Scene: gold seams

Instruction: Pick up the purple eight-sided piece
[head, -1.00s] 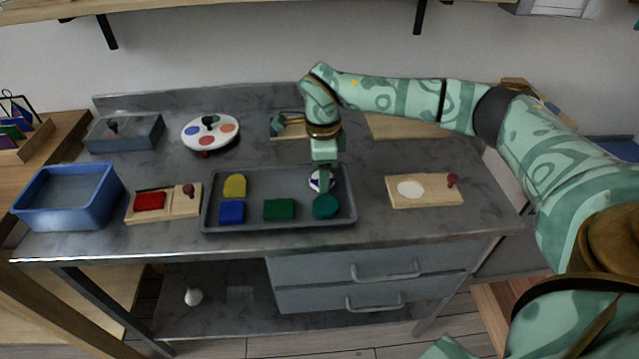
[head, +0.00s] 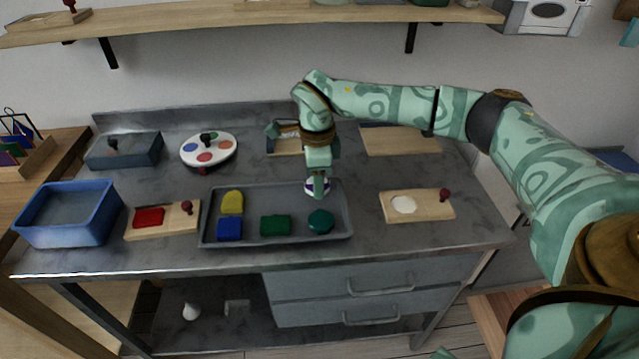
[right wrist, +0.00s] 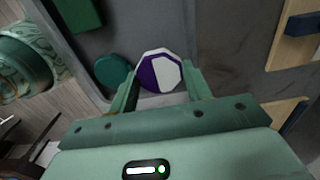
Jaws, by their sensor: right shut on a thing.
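The purple eight-sided piece (right wrist: 160,71) has a purple and white top face. In the right wrist view it sits between the two fingers of my right gripper (right wrist: 160,82), which is shut on it. In the head view the piece (head: 313,187) is partly hidden under my right gripper (head: 318,188), at the back right of the grey tray (head: 346,215). I cannot tell whether the piece is clear of the tray floor. My left gripper is not in view.
The tray also holds a teal piece (head: 320,221), a green block (head: 275,225), a blue block (head: 229,229) and a yellow piece (head: 232,202). A wooden board with a white round recess (head: 403,205) lies to the right. A blue bin (head: 110,212) stands at the left.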

